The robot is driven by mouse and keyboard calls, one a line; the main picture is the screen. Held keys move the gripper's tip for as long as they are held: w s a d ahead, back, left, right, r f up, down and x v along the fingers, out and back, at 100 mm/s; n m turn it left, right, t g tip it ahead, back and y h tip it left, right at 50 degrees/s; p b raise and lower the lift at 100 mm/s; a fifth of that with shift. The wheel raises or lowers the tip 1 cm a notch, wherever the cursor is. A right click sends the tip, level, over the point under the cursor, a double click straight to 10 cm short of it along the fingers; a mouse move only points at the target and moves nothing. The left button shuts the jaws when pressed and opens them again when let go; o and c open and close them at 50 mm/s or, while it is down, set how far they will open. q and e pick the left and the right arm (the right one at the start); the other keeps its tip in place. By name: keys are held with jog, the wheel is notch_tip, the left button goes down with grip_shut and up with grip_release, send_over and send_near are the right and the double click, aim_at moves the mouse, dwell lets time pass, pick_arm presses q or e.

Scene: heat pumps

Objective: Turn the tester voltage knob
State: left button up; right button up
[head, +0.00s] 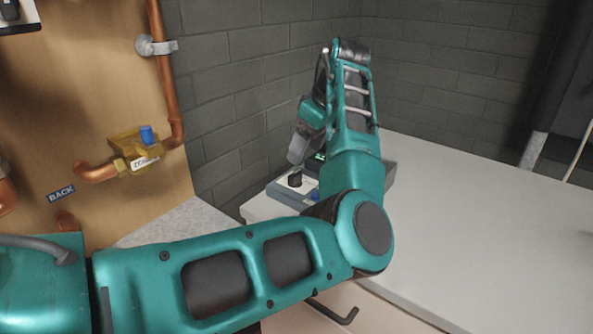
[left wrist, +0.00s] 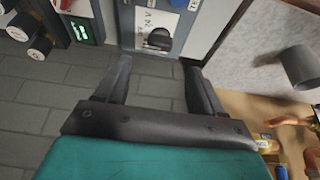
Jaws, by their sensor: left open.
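The tester (head: 277,190) is a grey box on the white worktop, with a green-lit display (head: 320,156) and a black knob (head: 295,179) on its panel. My left gripper (head: 298,155) points down just above this knob, and my arm hides part of the box. In the left wrist view, the black knob (left wrist: 158,39) sits on a light panel beside a "24 V" label. The open, empty fingers of the left gripper (left wrist: 156,68) are on either side of the knob's line, apart from it. The right gripper does not show.
A wooden board (head: 100,120) with copper pipes and a brass valve (head: 135,155) with a blue cap stands at left. Grey brick walls (head: 225,85) rise behind. The white worktop (head: 470,230) is clear at right.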

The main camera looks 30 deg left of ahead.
aim_at(295, 173)
pick_arm(q)
jog(key=x, duration=0.6)
jog(key=shift+a+f+b, duration=0.15)
jog(key=shift+f+b, duration=0.1)
jog(key=shift+b, duration=0.15)
jog(key=shift+a+f, duration=0.2)
jog(key=shift+f, duration=0.35)
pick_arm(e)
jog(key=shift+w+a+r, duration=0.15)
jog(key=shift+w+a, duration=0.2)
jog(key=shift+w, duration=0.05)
pick_arm(q)
jog(key=shift+c, duration=0.2)
